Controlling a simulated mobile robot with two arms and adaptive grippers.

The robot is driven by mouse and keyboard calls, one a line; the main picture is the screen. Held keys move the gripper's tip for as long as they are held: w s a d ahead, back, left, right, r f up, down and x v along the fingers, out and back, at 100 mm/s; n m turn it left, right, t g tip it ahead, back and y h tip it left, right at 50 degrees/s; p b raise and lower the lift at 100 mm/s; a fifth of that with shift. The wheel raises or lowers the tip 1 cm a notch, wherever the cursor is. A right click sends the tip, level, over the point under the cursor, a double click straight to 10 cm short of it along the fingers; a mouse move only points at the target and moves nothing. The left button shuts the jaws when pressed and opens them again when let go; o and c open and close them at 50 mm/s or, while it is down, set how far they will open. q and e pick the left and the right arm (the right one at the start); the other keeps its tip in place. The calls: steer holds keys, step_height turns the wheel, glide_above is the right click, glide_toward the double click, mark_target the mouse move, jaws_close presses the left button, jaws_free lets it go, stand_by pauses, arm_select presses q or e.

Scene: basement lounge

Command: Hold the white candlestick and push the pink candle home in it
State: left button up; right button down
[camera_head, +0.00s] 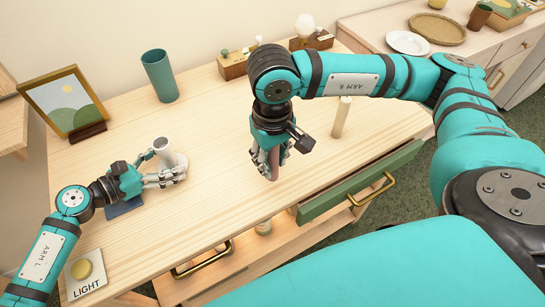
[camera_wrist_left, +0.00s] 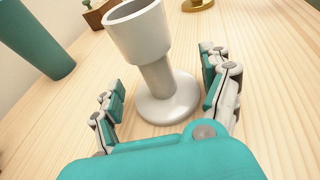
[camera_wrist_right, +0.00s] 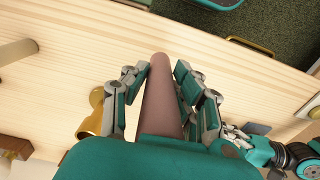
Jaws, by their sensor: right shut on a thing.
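The white candlestick (camera_head: 163,148) stands upright on the wooden table at the left. It has a wide cup, a stem and a round base, and shows large in the left wrist view (camera_wrist_left: 140,32). My left gripper (camera_head: 166,167) is open low around it, one finger on each side, with gaps between fingers and stem. My right gripper (camera_head: 271,166) is shut on the pink candle (camera_head: 273,160), right of the candlestick and apart from it. The candle also shows between the fingers in the right wrist view (camera_wrist_right: 160,95). I cannot tell whether its lower end touches the table.
A cream candle (camera_head: 341,117) stands right of my right gripper. A teal cup (camera_head: 159,76) and picture frame (camera_head: 64,101) stand behind. A brass object (camera_wrist_right: 92,114) is near the right gripper. A green drawer (camera_head: 345,190) is open at the front. Table between grippers is clear.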

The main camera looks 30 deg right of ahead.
arm_select(q)
steer(key=c, duration=0.9)
arm_select(e)
steer(key=shift+w, duration=0.1)
arm_select(q)
steer(key=shift+c, duration=0.2)
steer(key=shift+f, duration=0.1)
arm_select(e)
steer(key=w+a+r+m, duration=0.1)
steer(key=w+a+r, duration=0.5)
steer(key=w+a, duration=0.35)
steer(key=w+a+r, duration=0.6)
steer(key=w+a, duration=0.3)
steer(key=a, duration=0.1)
arm_select(q)
steer(key=shift+s, duration=0.1)
arm_select(e)
step_height(320, 180, down, 10)
steer(key=shift+w+r, duration=0.1)
steer(key=shift+w, duration=0.05)
